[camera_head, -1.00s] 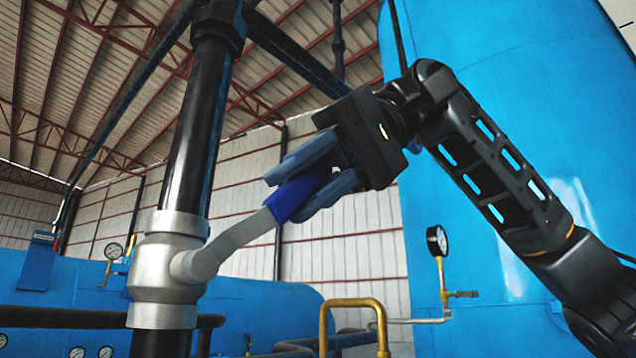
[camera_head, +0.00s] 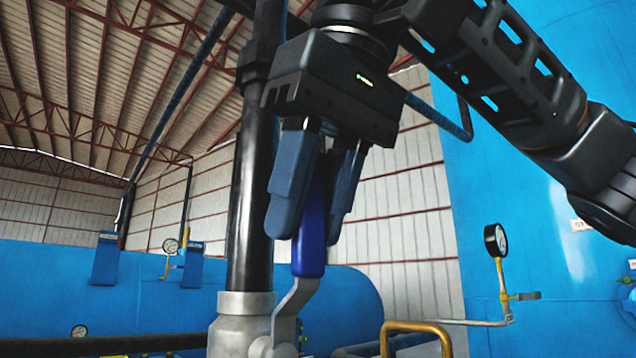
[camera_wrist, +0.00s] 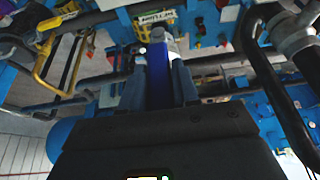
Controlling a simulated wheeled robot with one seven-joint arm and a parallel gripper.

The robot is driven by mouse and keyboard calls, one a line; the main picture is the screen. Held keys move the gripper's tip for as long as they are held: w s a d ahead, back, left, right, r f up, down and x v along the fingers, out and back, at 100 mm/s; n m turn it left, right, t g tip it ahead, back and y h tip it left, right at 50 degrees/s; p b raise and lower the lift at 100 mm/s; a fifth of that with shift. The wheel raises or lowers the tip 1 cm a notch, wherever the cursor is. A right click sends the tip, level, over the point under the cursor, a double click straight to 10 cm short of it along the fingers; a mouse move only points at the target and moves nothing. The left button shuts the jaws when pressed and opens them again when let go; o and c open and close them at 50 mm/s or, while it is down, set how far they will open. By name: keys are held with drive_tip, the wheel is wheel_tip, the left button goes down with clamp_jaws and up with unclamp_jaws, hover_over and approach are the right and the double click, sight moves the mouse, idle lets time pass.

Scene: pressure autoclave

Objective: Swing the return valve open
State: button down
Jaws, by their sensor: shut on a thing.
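The return valve has a silver-grey body (camera_head: 238,325) on a vertical black pipe (camera_head: 250,200), low in the head view. Its lever has a grey metal arm (camera_head: 294,308) and a blue grip (camera_head: 312,240), and now points almost straight up, beside the pipe. My gripper (camera_head: 312,228) comes from above and is shut on the blue grip, one finger on each side. In the wrist view the blue grip (camera_wrist: 158,78) lies between my fingers (camera_wrist: 158,85). The lower part of the valve is cut off by the head view's edge.
A large blue tank (camera_head: 540,200) fills the right, with a round gauge (camera_head: 496,240) on a brass fitting. A bent yellow pipe (camera_head: 415,328) stands low, right of the valve. Another blue tank (camera_head: 50,270) lies behind at left.

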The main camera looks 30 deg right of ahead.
drive_tip(key=shift+a+f+h, duration=0.15)
drive_tip(key=shift+h, duration=0.15)
drive_tip(key=c, duration=0.9)
unclamp_jaws()
drive_tip(key=shift+a, duration=0.1)
drive_tip(key=shift+r, duration=0.2)
drive_tip(key=v, duration=0.7)
drive_tip(key=shift+s+r+p, duration=0.2)
drive_tip(key=shift+p, duration=0.1)
